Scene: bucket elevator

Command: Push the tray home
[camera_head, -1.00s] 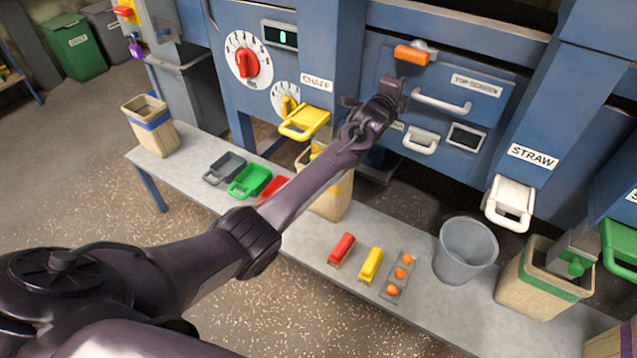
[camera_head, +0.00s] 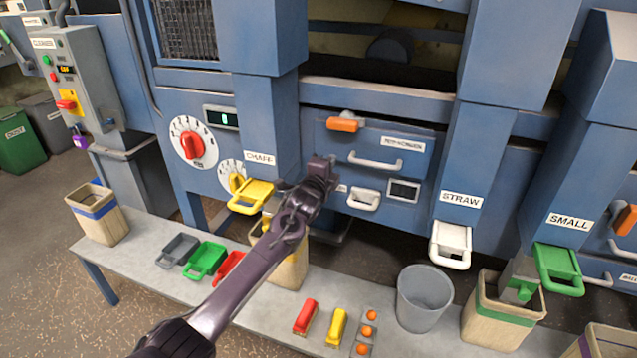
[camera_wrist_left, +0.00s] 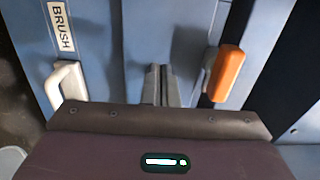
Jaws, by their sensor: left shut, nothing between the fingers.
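The tray's blue front (camera_head: 335,150) is in the machine, labelled "TOP SCREEN", with a long white handle (camera_head: 375,162). An orange latch (camera_head: 343,125) is at its upper edge; it also shows in the wrist view (camera_wrist_left: 228,73). My left gripper (camera_head: 320,165) is at the left end of this front, left of the handle and below the latch. In the wrist view its fingers (camera_wrist_left: 160,85) are shut, empty, and point at a blue panel. I cannot tell whether they touch it or whether the tray sits flush. My right gripper is not in view.
Below the tray is a "BRUSH" label (camera_wrist_left: 60,28) and a smaller white handle (camera_head: 363,200). A yellow chute gate (camera_head: 250,196) and a white one (camera_head: 450,245) flank it. The bench below holds a grey bucket (camera_head: 424,298), scoops and small blocks.

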